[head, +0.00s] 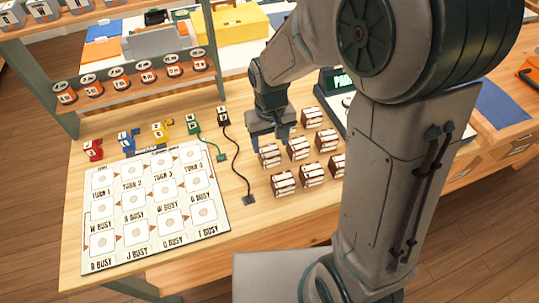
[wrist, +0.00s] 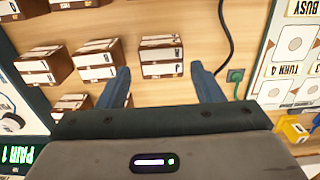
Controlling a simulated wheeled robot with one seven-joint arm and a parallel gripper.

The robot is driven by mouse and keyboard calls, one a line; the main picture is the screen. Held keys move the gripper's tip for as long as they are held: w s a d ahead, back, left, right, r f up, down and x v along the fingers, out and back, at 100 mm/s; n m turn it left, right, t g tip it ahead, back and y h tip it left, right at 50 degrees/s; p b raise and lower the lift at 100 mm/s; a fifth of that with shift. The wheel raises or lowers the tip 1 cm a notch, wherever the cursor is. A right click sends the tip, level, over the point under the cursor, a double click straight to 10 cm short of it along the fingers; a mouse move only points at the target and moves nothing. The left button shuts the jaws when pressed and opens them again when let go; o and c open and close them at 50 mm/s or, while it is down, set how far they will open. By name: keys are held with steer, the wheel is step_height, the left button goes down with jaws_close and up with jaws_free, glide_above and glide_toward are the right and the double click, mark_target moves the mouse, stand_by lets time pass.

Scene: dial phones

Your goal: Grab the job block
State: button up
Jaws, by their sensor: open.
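The job blocks are several brown and white blocks with dark print on the wooden table. I cannot tell which one is meant. My gripper (head: 272,138) hangs pointing down above the table at the blocks' left side, near one block (head: 270,156). In the wrist view my open gripper (wrist: 162,85) has its two fingers apart with nothing held. That block (wrist: 162,56) lies just ahead of the gap between the fingertips. Another block (wrist: 98,60) lies left of the left finger. Other blocks are partly hidden by my gripper and arm.
A white board (head: 150,210) with printed squares lies to the left. Small coloured phones (head: 128,140) stand behind it. A black cord (head: 236,165) runs between board and blocks. A device with a green display (head: 341,83) stands behind the blocks. A shelf (head: 130,40) rises at the back left.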

mark_target(269, 151)
steer(key=shift+w+a+f, duration=0.1)
steer(key=shift+a+f, duration=0.05)
steer(key=shift+f, duration=2.75)
steer(key=c, duration=0.8)
